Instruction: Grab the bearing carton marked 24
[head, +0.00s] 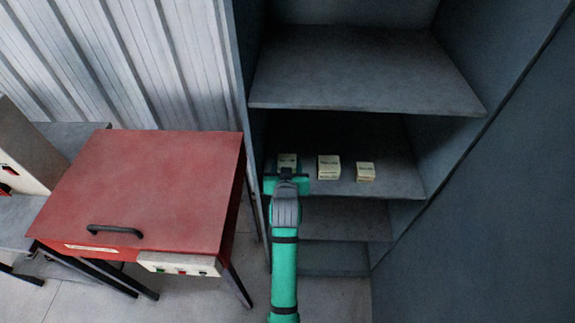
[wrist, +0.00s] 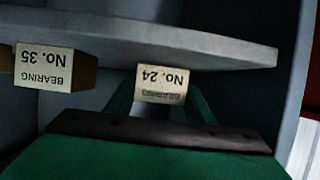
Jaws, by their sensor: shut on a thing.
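The bearing carton marked No. 24 (wrist: 162,85) is a small cream box, its print upside down in the wrist view. It sits between the two green fingers of my gripper (wrist: 160,105), which is shut on it. In the head view the same carton (head: 287,158) is the leftmost on the middle shelf, partly hidden by my gripper (head: 287,173). I cannot tell whether it still touches the shelf.
A carton marked No. 35 (wrist: 42,68) stands beside it. In the head view the middle carton (head: 329,167) and a smaller one (head: 366,171) stand right of my gripper on the shelf (head: 398,183). An upper shelf (head: 365,75) overhangs. A red-topped machine (head: 150,180) stands left.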

